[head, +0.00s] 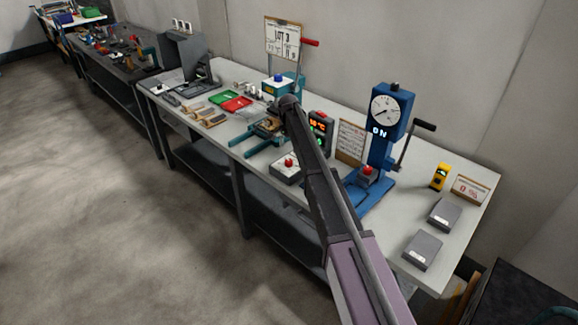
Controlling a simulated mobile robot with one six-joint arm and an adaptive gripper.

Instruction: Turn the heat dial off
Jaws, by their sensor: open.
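A dark controller box (327,123) with a lit orange and green readout stands on the long bench, just right of my arm. A small red part shows at its top. My arm hides part of its front and left side. A low grey box with a red knob (288,162) sits in front of it, left of my arm. I cannot tell which part is the heat dial or how it is set. My arm reaches from the lower right up across the bench. My gripper cannot be made out.
A blue press (383,140) with a round gauge and a lit "ON" stands right of the controller, beside a notice board (351,142). A teal vise (254,142) is to the left. Two grey boxes lie at the right end. The floor in front (110,220) is clear.

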